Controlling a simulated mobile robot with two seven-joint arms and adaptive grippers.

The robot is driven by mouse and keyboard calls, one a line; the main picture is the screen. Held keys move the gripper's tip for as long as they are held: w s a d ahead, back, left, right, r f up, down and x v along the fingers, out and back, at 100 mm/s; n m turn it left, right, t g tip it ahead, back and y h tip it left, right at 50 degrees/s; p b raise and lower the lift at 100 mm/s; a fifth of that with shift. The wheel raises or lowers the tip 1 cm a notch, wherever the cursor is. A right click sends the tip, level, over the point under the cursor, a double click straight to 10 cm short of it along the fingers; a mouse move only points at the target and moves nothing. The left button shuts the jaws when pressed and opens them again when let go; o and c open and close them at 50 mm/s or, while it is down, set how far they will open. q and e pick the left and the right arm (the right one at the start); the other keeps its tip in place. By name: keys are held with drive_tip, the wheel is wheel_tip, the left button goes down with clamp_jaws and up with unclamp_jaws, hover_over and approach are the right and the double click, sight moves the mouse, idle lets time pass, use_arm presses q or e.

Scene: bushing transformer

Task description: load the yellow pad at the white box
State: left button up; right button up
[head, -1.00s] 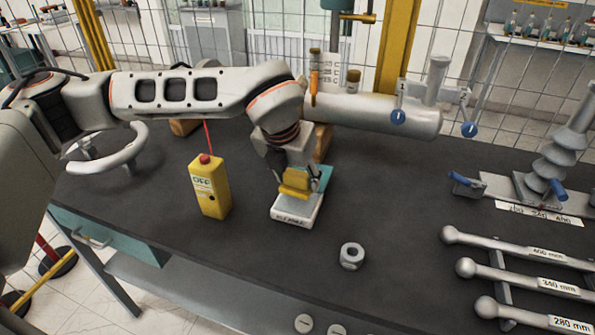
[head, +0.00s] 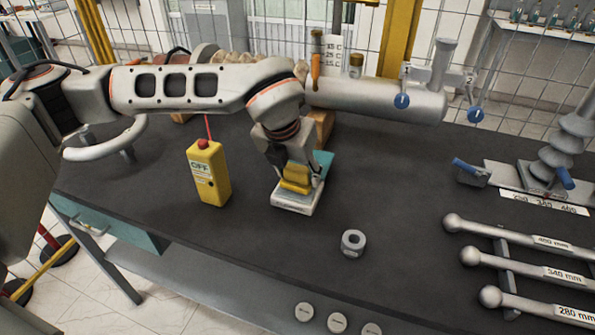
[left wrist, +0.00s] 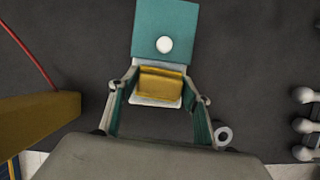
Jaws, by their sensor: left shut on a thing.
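The yellow pad (head: 295,177) is between the fingers of my left gripper (head: 292,180), which is shut on it. It also shows in the left wrist view (left wrist: 161,83), held between the two fingertips (left wrist: 158,88). The pad is over the white box (head: 293,205), which has a label on its front and a teal panel (head: 322,164) at its back. In the left wrist view the teal panel (left wrist: 165,22) carries a round white knob. I cannot tell whether the pad touches the box. My right gripper is not in view.
A yellow OFF control box (head: 209,173) stands left of the white box. A metal nut (head: 353,243) lies in front to the right. A grey cylinder (head: 380,100) is behind. Several labelled rods (head: 520,262) lie at the right. The dark table (head: 400,200) between is clear.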

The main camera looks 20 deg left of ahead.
sight(297, 168)
use_arm(q)
drive_tip(key=shift+f, duration=0.15)
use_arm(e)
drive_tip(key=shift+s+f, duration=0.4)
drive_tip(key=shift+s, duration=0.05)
use_arm(q)
drive_tip(key=shift+f, duration=0.35)
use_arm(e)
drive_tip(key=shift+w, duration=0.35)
use_arm(q)
drive_tip(key=shift+f, duration=0.1)
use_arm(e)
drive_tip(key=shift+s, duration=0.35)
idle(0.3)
use_arm(q)
drive_tip(key=shift+r+p, duration=0.85)
drive_tip(key=shift+r, duration=1.1)
drive_tip(key=shift+r+p, duration=0.85)
drive_tip(key=shift+r, duration=0.8)
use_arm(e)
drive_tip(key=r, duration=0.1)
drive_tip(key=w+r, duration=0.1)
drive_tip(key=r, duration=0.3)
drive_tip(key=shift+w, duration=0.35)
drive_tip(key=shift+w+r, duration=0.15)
